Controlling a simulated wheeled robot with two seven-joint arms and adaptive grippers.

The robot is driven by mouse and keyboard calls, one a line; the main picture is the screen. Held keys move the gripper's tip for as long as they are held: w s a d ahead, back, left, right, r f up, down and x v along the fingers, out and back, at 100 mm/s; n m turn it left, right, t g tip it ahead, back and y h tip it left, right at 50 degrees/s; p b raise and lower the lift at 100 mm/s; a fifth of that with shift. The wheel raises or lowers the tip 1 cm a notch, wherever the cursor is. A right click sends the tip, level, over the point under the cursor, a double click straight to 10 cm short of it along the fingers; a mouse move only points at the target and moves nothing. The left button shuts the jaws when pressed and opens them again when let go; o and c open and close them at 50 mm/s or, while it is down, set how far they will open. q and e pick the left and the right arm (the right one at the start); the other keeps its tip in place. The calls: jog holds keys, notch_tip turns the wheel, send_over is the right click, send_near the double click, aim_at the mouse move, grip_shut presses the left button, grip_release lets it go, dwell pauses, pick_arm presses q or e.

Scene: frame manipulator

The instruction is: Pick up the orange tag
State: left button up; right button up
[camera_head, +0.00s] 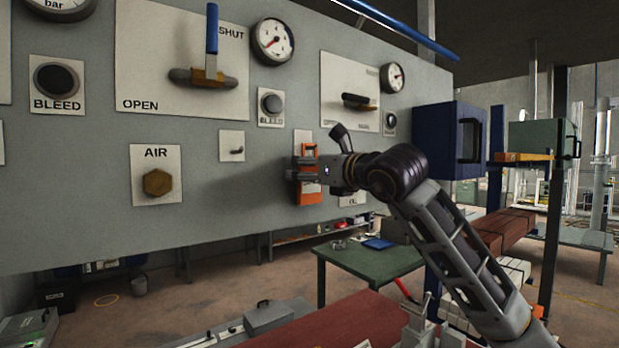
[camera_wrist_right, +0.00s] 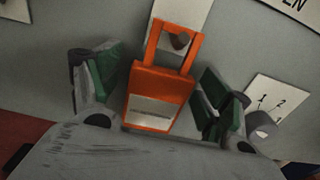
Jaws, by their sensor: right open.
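The orange tag (camera_head: 309,178) hangs on the grey panel, right of the small white plate with a peg. In the right wrist view the tag (camera_wrist_right: 160,90) has a pale label on its lower part, and its open frame at the top hangs around a dark peg (camera_wrist_right: 180,41). My right gripper (camera_head: 304,168) is at the tag, coming from the right. In the right wrist view its green-padded fingers (camera_wrist_right: 160,88) stand apart on both sides of the tag, with gaps visible on each side. My left gripper is not in view.
The panel (camera_head: 70,190) carries an AIR knob (camera_head: 157,182), a blue-handled valve (camera_head: 211,45) and gauges. A numbered dial plate (camera_wrist_right: 275,103) sits just right of the fingers in the wrist view. A green table (camera_head: 370,262) stands below.

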dwell(0.5)
jog(key=c, duration=1)
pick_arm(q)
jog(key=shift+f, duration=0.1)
pick_arm(e)
jog(key=shift+r, duration=0.25)
jog(key=shift+r+b, duration=0.4)
jog(key=shift+r, duration=0.1)
jog(key=b+v, duration=0.5)
jog(key=v, duration=1.3)
jog(key=shift+b, duration=0.35)
jog(key=o, duration=0.4)
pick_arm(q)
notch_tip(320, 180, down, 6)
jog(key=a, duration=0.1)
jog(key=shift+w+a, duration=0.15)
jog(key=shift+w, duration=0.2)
pick_arm(e)
jog(key=c, duration=0.6)
